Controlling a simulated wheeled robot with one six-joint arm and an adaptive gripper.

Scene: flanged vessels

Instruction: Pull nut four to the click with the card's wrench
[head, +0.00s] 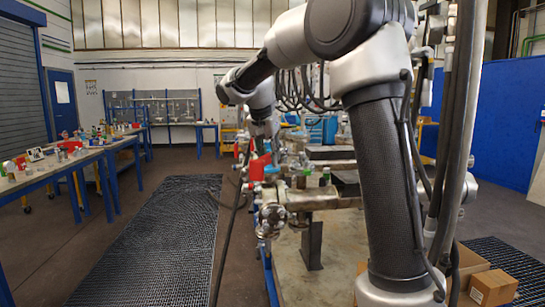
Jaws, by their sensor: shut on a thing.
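My gripper (266,130) is small in the head view, below my wrist and above the left end of the workbench. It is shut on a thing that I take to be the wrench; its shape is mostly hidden. Metal flanged pipework (272,214) stands at the near left corner of the bench. Single nuts, their numbers and the card cannot be made out. I cannot tell whether the wrench touches a nut.
The bench (335,235) carries metal blocks and small bottles behind the flange. A long side table (70,165) with clutter stands at the left. A grated floor strip (155,240) lies clear between them. Cardboard boxes (492,288) sit at the lower right.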

